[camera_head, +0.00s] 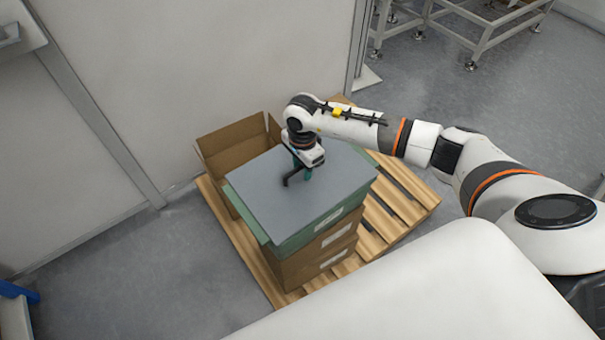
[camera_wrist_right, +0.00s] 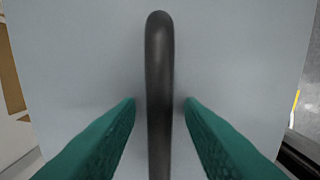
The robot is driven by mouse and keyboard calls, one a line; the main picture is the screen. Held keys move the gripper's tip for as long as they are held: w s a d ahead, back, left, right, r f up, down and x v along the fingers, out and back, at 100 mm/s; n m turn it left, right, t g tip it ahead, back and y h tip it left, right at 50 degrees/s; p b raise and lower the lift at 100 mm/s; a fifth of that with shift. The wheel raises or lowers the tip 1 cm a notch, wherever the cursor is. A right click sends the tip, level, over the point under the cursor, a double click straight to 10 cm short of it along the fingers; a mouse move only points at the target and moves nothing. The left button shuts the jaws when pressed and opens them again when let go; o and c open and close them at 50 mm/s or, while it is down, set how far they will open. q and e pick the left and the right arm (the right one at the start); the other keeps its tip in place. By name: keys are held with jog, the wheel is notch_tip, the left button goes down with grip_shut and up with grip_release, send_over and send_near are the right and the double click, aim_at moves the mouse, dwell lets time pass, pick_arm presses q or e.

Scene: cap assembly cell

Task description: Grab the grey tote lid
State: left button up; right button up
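The grey tote lid (camera_head: 265,197) is a flat panel lying on top of a green tote (camera_head: 300,239). A black bar handle (camera_head: 289,181) stands up from the lid. My right gripper (camera_head: 301,174) is down at the handle, over the lid. In the right wrist view, the grey lid (camera_wrist_right: 80,60) fills most of the picture and the dark handle (camera_wrist_right: 159,70) runs between the two teal fingers. A narrow gap shows on each side of the handle, so the fingers are open around it. My left gripper is not in view.
Under the tote is a brown box (camera_head: 325,252), on a wooden pallet (camera_head: 395,205). An open cardboard box (camera_head: 232,146) stands behind, close to the wall (camera_head: 210,70). A metal frame (camera_head: 480,45) is at the back right. The floor left of the pallet is clear.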

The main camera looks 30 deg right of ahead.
jog(key=shift+c, duration=0.3)
grip_shut()
jog(key=shift+r, duration=0.1)
